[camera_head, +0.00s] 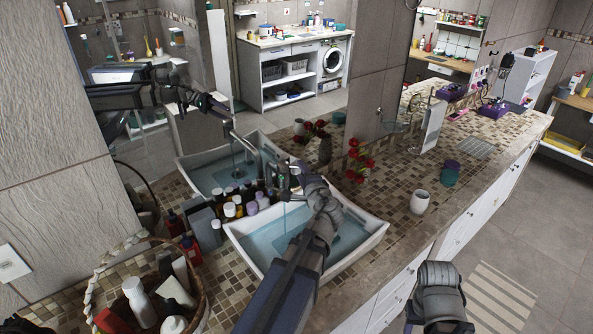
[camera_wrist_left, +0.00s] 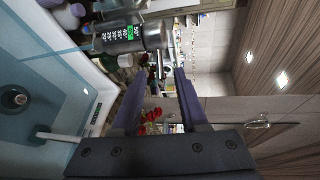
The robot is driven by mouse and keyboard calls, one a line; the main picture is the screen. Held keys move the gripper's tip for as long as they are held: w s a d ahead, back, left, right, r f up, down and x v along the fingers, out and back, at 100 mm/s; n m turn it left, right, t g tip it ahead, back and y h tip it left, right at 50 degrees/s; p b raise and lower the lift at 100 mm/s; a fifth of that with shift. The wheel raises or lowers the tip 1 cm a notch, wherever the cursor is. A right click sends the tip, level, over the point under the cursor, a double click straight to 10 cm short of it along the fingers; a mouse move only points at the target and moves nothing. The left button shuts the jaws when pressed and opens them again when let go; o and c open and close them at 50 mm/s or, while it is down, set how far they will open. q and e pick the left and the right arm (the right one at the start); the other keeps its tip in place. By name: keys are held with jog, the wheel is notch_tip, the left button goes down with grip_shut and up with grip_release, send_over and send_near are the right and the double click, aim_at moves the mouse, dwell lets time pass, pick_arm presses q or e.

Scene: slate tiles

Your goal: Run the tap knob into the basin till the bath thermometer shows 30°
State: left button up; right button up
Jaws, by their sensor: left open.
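The white basin (camera_head: 372,238) holds bluish water and sits in the mosaic counter. The steel tap (camera_wrist_left: 115,38) stands at its back edge, and a thin stream runs from it into the water. A column of numbers with one lit green shows on the tap body; the digits are too small to read surely. The tap knob (camera_wrist_left: 155,36) is at the body's upper end. My left gripper (camera_head: 299,172) is open and empty at the tap; in the left wrist view its fingertips (camera_wrist_left: 161,76) point at the knob, apart from it. A white stick (camera_wrist_left: 58,136), perhaps the bath thermometer, lies in the basin; no reading is legible.
Several bottles (camera_head: 240,203) crowd the counter left of the tap. A wicker basket (camera_head: 205,300) stands front left. Red flowers (camera_head: 360,160), a pale cup (camera_head: 419,202) and a teal jar (camera_head: 448,173) stand right. A mirror behind reflects basin and arm. The right-hand counter has free room.

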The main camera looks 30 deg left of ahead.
aim_at(297, 166)
pick_arm(q)
jog(key=b+x, duration=0.1)
jog(key=x, duration=0.6)
jog(key=shift+w+a+f, duration=0.15)
grip_shut()
dwell(0.4)
